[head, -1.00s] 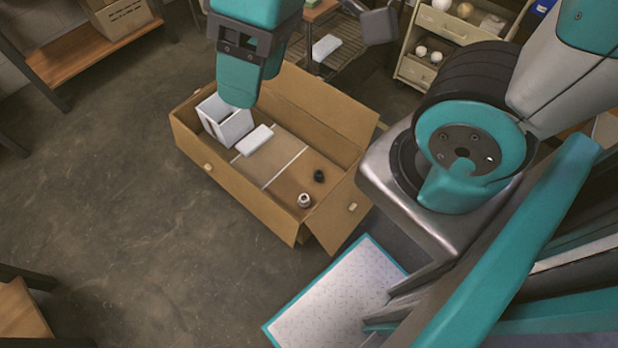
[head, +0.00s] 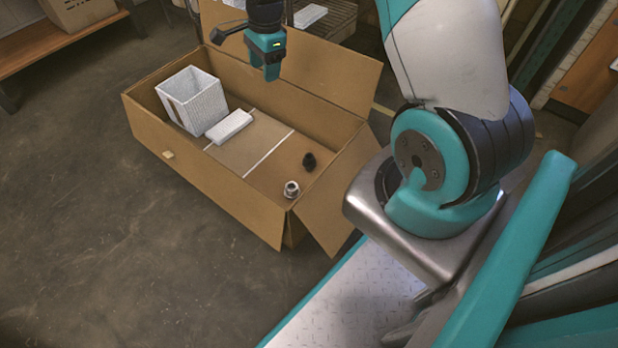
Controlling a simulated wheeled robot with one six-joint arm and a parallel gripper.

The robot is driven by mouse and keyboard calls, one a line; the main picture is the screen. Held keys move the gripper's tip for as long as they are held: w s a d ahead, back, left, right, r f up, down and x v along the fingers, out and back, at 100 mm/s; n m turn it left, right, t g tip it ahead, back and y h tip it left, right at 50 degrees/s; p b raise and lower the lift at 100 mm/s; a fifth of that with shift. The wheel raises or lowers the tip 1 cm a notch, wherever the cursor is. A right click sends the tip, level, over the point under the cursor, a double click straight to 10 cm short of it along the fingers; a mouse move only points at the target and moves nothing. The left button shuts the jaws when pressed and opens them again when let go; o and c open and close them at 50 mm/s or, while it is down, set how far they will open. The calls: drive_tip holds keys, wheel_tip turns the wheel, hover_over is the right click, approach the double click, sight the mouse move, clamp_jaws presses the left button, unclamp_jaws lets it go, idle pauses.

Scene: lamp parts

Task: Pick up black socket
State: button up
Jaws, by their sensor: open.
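The black socket (head: 309,161) is a small dark piece on the floor of the open cardboard box (head: 215,196), near the box's right end. My gripper (head: 271,76) hangs above the back part of the box, up and to the left of the socket in the head view and well apart from it. It points down, and its fingers look small and dark at this distance. It is open with nothing visible between the fingers.
A silver-and-white fitting (head: 291,189) stands near the socket. A white bin (head: 193,100) and a flat white block (head: 229,127) are in the left part of the box. White lines divide the box floor. Raised flaps edge the box.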

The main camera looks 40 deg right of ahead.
drive_tip(key=d+f+m+h+b, duration=0.1)
drive_tip(key=d+f+m+b, duration=0.5)
drive_tip(key=f, duration=0.7)
drive_tip(key=d+f+m+b, duration=0.4)
drive_tip(key=d+f, duration=0.3)
drive_tip(key=f, duration=0.7)
drive_tip(key=b, duration=0.7)
hover_over(310, 156)
drive_tip(key=shift+g, duration=0.4)
drive_tip(key=f, duration=0.7)
drive_tip(key=a+f, duration=0.1)
drive_tip(key=f, duration=0.3)
drive_tip(key=f+b, duration=0.2)
drive_tip(key=f, duration=0.1)
drive_tip(key=f+b, duration=0.3)
drive_tip(key=shift+s+d+f, duration=0.15)
drive_tip(key=shift+d+f, duration=0.05)
drive_tip(key=shift+r, duration=0.1)
drive_tip(key=c, duration=0.8)
